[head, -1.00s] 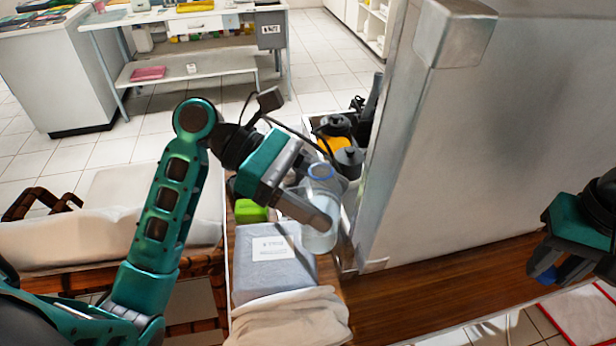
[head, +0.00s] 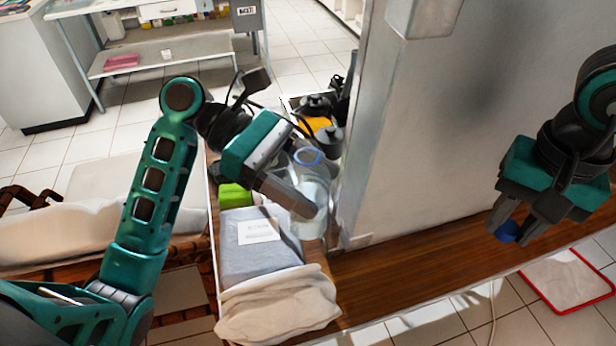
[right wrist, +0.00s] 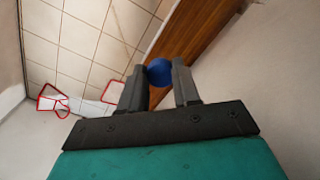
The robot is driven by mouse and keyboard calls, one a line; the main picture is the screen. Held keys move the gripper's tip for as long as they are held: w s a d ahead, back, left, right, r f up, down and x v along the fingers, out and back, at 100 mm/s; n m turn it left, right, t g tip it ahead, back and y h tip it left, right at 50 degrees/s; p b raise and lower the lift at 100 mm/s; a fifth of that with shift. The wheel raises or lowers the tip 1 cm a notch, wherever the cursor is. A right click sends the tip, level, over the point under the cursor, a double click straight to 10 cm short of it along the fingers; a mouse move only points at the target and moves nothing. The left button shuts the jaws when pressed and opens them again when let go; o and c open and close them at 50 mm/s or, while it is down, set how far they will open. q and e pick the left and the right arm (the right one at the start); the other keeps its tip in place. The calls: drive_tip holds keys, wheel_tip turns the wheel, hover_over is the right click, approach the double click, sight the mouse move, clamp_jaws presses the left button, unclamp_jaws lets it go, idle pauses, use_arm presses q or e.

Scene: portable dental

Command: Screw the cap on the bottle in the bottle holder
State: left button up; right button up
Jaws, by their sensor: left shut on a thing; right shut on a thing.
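A clear bottle (head: 313,203) with a blue ring (head: 307,156) at its open neck stands upright beside the big grey panel. My left gripper (head: 306,207) is shut on the bottle's side. My right gripper (head: 510,231) hangs in front of the panel, above the wooden surface, well to the right of the bottle. It is shut on the blue cap (head: 507,232). The right wrist view also shows the cap (right wrist: 160,72) between the fingertips. I cannot make out the bottle holder apart from the other items near the bottle.
The grey panel (head: 440,130) stands on the wooden surface (head: 420,258) between bottle and cap. A red-edged white tray (head: 568,280) is lower right.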

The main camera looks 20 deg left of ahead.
drive_tip(key=s+a+r+m, duration=0.5)
drive_tip(key=s+a+r, duration=0.4)
drive_tip(key=s+r, duration=0.1)
drive_tip(key=s+a+r+m, duration=0.1)
drive_tip(key=s+a+r, duration=0.1)
drive_tip(key=a+r, duration=0.5)
drive_tip(key=s+a+r+m, duration=0.1)
drive_tip(key=s+a+r, duration=0.15)
drive_tip(key=a, duration=0.75)
drive_tip(key=w+f+m, duration=0.3)
drive_tip(key=w+m, duration=0.8)
drive_tip(key=m, duration=0.6)
drive_tip(key=shift+w+a+f+m, duration=0.15)
drive_tip(key=shift+a+m, duration=0.2)
drive_tip(key=shift+m, duration=0.05)
drive_tip(key=shift+f, duration=2)
drive_tip(key=shift+a, duration=0.1)
